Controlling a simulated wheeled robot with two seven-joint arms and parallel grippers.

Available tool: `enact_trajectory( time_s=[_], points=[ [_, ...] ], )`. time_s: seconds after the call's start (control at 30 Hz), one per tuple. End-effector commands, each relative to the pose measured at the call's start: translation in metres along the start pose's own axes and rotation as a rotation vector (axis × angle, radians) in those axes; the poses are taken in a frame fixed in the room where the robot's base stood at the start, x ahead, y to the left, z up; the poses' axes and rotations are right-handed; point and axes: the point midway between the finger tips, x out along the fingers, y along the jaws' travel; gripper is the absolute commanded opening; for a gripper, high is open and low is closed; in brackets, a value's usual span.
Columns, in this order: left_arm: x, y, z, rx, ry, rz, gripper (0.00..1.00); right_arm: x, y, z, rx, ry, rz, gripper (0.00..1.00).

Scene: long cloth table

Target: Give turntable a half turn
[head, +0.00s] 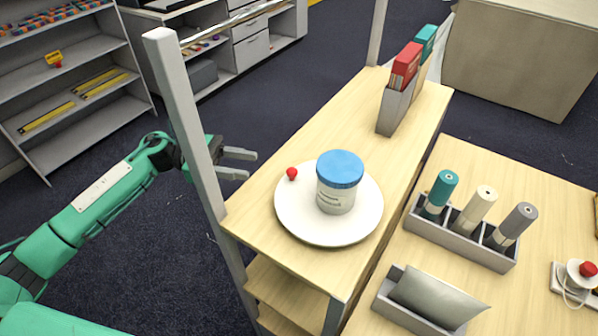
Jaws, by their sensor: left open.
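The turntable (291,224) is a round white disc on the wooden shelf top. A white jar with a blue lid (339,170) stands upright on it, a little right of its middle. A small red knob (292,173) sits near the disc's upper-left edge. My left gripper (253,165) is open and empty, its two grey fingers pointing right. In the picture it lies left of the disc, beside a grey upright post, and is apart from the disc. My right gripper does not show.
The grey post (188,125) stands at the shelf's left edge. A grey holder (394,108) with red and teal folders stands behind the turntable. At right, a table holds a rack (462,246) of three rolls and a tray (402,316) with a grey pouch.

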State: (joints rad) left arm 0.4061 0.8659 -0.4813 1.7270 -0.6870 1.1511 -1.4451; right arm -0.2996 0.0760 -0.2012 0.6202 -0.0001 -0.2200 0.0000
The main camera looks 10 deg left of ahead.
Motion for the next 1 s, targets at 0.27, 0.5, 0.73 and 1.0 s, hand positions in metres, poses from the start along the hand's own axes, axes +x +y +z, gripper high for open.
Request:
enact_trajectory(
  time_s=[0.27,0.5,0.73,1.0],
  points=[
    [0.053,0.000,0.008,-0.004,-0.007,0.000,0.41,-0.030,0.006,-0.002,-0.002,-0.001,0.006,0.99],
    [0.101,0.001,0.006,-0.006,-0.006,0.001,0.41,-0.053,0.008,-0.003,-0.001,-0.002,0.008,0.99],
    [0.126,0.002,0.003,-0.007,-0.006,0.004,0.41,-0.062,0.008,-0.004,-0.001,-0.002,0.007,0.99],
    [0.130,0.002,0.001,-0.006,-0.004,0.005,0.41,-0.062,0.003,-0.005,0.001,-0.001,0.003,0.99]
  ],
)
